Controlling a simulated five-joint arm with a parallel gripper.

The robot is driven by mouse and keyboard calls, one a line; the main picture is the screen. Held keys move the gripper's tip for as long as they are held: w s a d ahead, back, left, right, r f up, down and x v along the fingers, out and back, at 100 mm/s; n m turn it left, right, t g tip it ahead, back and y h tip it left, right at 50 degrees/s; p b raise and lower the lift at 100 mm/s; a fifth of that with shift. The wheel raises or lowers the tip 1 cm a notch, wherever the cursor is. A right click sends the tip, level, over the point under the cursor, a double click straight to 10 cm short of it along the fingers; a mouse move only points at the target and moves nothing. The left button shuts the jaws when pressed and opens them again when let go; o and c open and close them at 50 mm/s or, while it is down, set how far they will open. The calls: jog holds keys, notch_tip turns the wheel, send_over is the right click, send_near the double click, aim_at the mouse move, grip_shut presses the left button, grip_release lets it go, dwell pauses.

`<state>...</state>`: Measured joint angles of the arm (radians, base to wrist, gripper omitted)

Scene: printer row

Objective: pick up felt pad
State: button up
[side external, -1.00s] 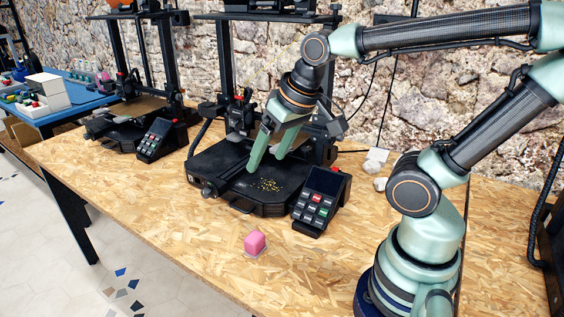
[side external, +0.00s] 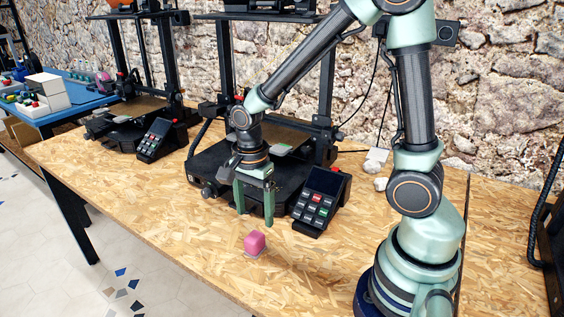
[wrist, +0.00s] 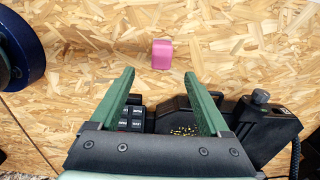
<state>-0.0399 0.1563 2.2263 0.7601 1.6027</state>
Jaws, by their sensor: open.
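A small pink block (side external: 255,241), which looks like the felt pad, sits on the wood-chip table in front of the middle printer. In the wrist view the pink block (wrist: 162,54) shows whole, just beyond the fingertips and roughly centred between them. My gripper (side external: 255,213) points down with its green fingers apart and nothing between them. It is over the front edge of the printer, behind and above the block, not touching it. The wrist view shows both fingers of my gripper (wrist: 160,75) spread wide.
The middle printer (side external: 203,165) stands close behind my gripper, with its keypad unit (side external: 320,200) to the right. Another printer (side external: 125,120) stands further left. Small pale stones (side external: 372,166) lie at the back. The table around the block is clear.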

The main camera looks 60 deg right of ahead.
aim_at(256, 235)
jog(key=shift+w+f, duration=0.1)
jog(key=shift+f, duration=4.65)
grip_shut()
